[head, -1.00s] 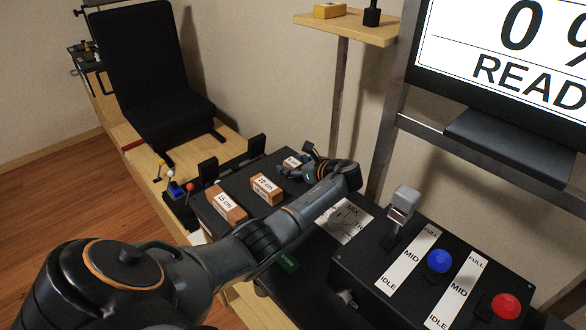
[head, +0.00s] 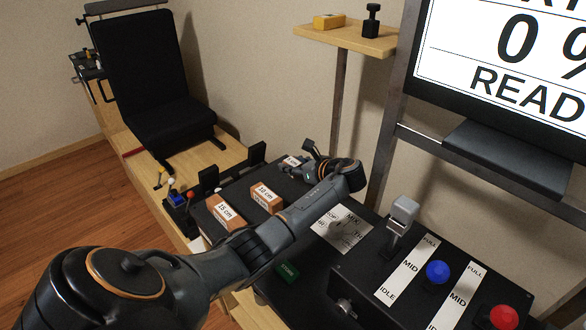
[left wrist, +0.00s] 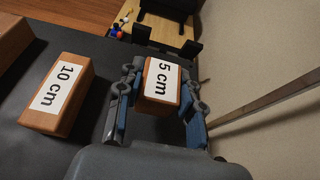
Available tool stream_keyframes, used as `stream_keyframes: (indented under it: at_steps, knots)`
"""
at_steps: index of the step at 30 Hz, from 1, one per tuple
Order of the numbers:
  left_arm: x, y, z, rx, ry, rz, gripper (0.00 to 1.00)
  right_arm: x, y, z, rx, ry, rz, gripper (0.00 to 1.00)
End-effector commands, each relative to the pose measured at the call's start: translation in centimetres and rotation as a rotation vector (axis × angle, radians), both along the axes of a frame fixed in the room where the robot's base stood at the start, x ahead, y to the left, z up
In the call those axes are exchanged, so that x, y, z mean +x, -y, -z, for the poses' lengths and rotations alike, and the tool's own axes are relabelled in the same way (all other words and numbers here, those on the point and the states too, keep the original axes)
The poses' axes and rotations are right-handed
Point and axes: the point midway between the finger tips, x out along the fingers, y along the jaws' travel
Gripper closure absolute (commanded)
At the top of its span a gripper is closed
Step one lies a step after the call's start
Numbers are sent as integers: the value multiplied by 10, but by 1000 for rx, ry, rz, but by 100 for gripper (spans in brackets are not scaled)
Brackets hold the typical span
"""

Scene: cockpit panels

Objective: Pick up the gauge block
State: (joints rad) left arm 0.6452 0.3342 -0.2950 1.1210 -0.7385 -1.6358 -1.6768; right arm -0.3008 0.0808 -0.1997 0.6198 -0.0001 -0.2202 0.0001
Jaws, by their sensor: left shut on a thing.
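Several wooden gauge blocks with white length labels are on the black panel. The 5 cm block (left wrist: 160,82) is between the fingers of my left gripper (left wrist: 157,100) in the left wrist view, and the gripper is shut on it. In the head view the 5 cm block (head: 292,161) shows only in part at the tip of my left gripper (head: 303,165). Whether it is clear of the panel cannot be told. The 10 cm block (head: 266,197) and the 15 cm block (head: 225,212) lie on the panel, apart from the gripper. My right gripper is out of view.
A lever box with a grey handle (head: 402,212), a blue knob (head: 437,271) and a red knob (head: 504,316) stands at the right. A black seat (head: 150,80) is at the back left. A shelf (head: 350,38) on a post and a large screen (head: 510,60) stand behind.

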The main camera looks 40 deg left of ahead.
Motion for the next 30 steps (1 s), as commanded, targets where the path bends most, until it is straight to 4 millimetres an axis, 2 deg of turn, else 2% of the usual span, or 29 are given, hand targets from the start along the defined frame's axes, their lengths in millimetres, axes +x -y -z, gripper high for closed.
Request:
stream_keyframes:
  at_steps: [1,8,15,21,30]
  knots:
    - [-5,3,-12,1,6,2,94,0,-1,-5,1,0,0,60]
    - [-32,23,-48,2,4,3,94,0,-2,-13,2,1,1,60]
    - [-67,49,-65,1,2,2,94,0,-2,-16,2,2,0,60]
    - [-88,65,-77,1,1,1,94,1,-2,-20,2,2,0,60]
    - [-101,74,-83,1,1,-1,94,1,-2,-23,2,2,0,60]
